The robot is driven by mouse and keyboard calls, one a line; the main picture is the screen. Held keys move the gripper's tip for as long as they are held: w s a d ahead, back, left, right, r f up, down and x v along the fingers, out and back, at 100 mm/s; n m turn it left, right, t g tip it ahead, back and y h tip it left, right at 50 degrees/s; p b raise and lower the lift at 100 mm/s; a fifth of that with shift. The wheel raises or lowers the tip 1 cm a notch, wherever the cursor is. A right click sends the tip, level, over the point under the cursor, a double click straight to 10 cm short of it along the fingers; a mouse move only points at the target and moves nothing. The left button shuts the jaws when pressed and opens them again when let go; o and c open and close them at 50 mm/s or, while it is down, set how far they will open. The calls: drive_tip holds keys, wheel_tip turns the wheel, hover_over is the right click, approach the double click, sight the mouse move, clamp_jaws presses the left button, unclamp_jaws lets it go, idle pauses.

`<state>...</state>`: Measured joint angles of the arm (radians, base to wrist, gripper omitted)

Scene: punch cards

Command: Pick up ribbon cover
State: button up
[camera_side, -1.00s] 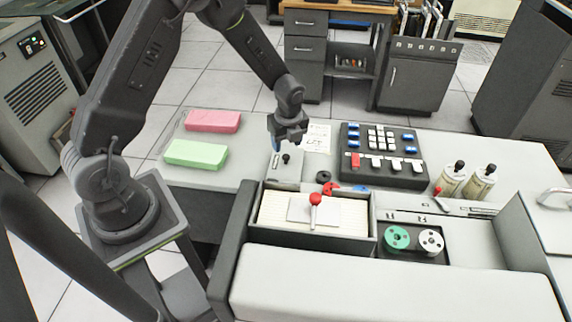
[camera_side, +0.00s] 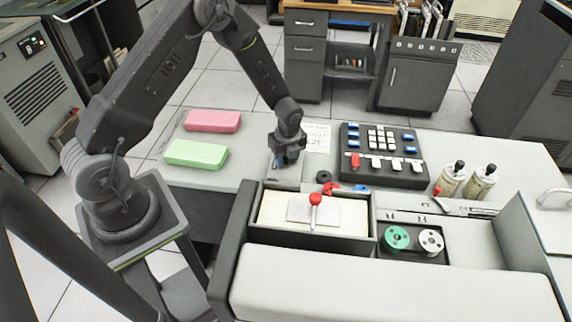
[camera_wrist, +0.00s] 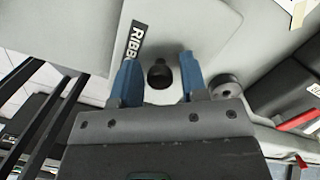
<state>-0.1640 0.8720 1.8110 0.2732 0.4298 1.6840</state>
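In the wrist view the cover (camera_wrist: 200,28) carries a black label starting "RIBB" and a dark round knob (camera_wrist: 159,74). My gripper (camera_side: 285,162) is down over the cover and hides the knob in the side view. In the wrist view my gripper (camera_wrist: 159,82) is open, with a blue finger on each side of the knob. A gap shows between the knob and each finger. I cannot tell the exact height of the fingertips.
The card tray (camera_side: 247,222) with a red-knobbed weight (camera_side: 315,199) stands just in front. A dark ring (camera_side: 323,176) and red parts (camera_side: 332,188) lie right of the cover. A keyboard (camera_side: 385,171) is further right. Pink (camera_side: 213,121) and green (camera_side: 196,154) blocks lie left.

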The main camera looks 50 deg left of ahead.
clamp_jaws()
drive_tip(key=shift+r, duration=0.45)
drive_tip(key=r, duration=0.3)
drive_tip(key=shift+a+r, duration=0.2)
drive_tip(key=shift+r, duration=0.15)
drive_tip(key=s+a+r, duration=0.7)
drive_tip(key=a+r, duration=0.2)
drive_tip(key=shift+r, duration=0.25)
